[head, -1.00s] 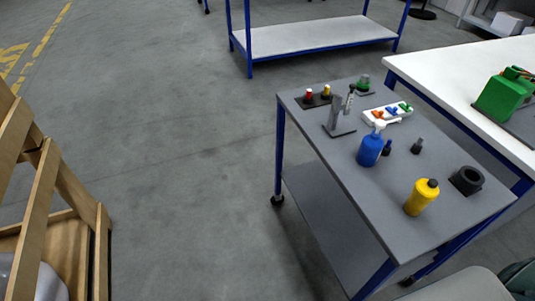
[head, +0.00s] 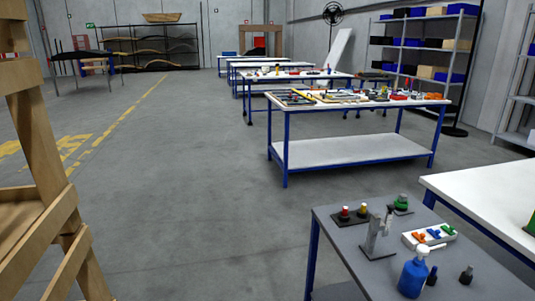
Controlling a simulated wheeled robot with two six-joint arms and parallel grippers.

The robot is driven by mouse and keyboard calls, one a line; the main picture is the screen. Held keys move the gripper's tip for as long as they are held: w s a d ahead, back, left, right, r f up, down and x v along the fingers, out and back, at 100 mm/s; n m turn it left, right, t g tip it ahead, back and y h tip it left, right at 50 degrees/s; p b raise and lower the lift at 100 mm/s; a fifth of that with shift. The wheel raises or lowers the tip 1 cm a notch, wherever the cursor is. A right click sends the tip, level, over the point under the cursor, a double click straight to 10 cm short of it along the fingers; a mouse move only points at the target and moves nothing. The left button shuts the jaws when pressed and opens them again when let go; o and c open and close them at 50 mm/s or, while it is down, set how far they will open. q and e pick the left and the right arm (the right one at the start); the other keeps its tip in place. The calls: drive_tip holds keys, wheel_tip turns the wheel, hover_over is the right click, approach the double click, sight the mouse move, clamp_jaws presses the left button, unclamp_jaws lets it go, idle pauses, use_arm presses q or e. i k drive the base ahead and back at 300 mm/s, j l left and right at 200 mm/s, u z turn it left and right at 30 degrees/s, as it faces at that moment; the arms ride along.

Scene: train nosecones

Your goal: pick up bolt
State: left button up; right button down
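I cannot make out a bolt for certain in the head view; objects on the far tables are too small to tell. A grey cart (head: 335,225) at the lower right bears several items. Among them are a blue bottle (head: 412,277) with a white top, a small dark bottle (head: 432,276), a small dark grey piece (head: 466,274), a grey upright stand (head: 376,238) and a white tray (head: 410,242) with orange, blue and green pieces. Neither of my grippers shows in the view.
A blue-legged workbench (head: 300,105) with tools and parts stands ahead, with more tables behind it. A wooden frame (head: 45,150) rises close on the left. A white table (head: 480,200) is at the right. Grey floor (head: 190,200) lies open between them.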

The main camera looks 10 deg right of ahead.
sight(431, 280)
drive_tip(key=z, duration=1)
